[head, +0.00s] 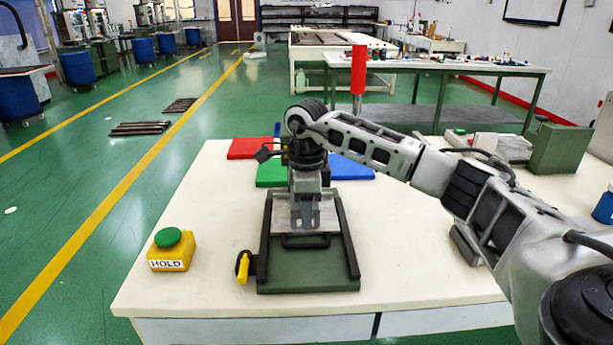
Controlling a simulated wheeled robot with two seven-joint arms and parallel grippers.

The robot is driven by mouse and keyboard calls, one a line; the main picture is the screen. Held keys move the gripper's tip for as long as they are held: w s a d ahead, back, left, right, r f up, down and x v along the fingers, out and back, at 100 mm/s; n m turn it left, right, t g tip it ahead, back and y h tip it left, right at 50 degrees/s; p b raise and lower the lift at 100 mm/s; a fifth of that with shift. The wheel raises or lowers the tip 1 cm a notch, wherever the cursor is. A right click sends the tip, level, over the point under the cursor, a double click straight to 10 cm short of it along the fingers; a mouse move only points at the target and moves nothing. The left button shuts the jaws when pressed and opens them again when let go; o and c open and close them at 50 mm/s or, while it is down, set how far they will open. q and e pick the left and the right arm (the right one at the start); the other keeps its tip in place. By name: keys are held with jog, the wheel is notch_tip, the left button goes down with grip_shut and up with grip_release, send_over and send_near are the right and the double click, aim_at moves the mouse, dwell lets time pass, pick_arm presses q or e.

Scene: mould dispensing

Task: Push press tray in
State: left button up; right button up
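The press tray (322,216) is a grey metal plate with a black handle (306,241) at its front edge. It lies between two black rails on a dark green base (308,278) on the white table. My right arm comes in from the right, and my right gripper (308,224) points down over the tray, just behind the handle. Its fingers look close together, but whether they are shut or touch the tray cannot be made out. My arm hides the back of the tray and most of the press behind it. My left gripper is not in view.
A yellow HOLD box with a green button (168,239) stands at the left. A yellow-handled part (243,267) sits beside the left rail. Red (250,148) and blue (352,168) panels lie behind. A red-topped post (358,70) rises behind my arm.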

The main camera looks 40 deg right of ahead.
notch_tip(320, 180, up, 10)
jog(key=shift+f, duration=0.25)
dwell(0.4)
